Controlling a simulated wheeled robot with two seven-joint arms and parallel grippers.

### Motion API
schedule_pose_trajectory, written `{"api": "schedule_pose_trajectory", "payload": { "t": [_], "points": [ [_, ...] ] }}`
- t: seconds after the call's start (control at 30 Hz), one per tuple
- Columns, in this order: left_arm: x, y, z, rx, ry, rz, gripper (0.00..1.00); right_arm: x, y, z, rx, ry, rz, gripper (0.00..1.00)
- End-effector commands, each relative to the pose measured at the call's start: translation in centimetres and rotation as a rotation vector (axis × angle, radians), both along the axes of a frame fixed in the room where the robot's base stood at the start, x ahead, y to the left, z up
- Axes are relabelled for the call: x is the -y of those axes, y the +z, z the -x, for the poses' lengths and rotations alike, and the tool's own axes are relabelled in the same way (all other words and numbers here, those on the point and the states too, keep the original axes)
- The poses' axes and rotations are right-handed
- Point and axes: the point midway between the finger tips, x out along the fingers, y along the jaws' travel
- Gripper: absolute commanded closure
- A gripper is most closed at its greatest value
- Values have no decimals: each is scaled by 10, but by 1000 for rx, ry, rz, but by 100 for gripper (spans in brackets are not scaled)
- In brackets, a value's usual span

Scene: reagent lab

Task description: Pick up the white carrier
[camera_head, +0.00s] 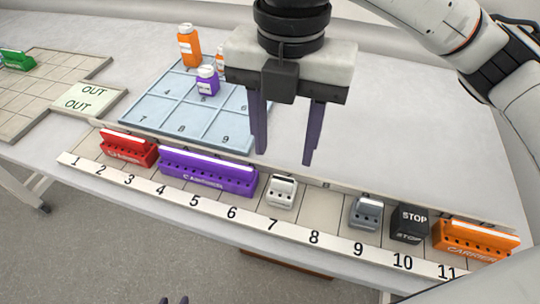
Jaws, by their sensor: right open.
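The white carrier (282,192) is a small block with dark holes and stands in slot 7 of the numbered rack. My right gripper (283,157) is open and empty, fingers pointing down. In the picture its fingertips lie just above the white carrier; I cannot tell the exact height gap. The carrier is not hidden by the fingers. Only the dark tips of my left gripper (174,300) show at the bottom edge, well away from the carrier; the rest of it is out of the frame.
The rack (320,212) also holds a red carrier (128,148), a long purple carrier (208,172), a grey carrier (366,213), a black STOP block (409,224) and an orange carrier (474,240). Slot 8 is empty. Behind, a blue grid tray (160,115) holds bottles.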

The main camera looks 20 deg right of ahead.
Motion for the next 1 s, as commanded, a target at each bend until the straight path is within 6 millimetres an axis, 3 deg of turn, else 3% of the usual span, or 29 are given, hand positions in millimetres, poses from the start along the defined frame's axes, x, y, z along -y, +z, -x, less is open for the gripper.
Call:
{"api": "schedule_pose_trajectory", "payload": {
  "t": [0.1,0.3,0.47,0.7,1.0],
  "points": [
    [0,-9,7,-14,-1,-1,69,0,-21,1,-5,2,-1,56],
    [1,-19,17,-39,-5,-3,69,0,-45,1,-2,0,-2,56],
    [2,-18,16,-35,-7,-1,69,0,-57,0,-3,0,-1,56],
    [3,-18,12,-26,-9,-1,69,0,-92,-1,-2,-1,-1,56],
    [4,-13,4,-11,-10,0,69,-1,-99,-1,0,0,-1,56]
  ]
}}
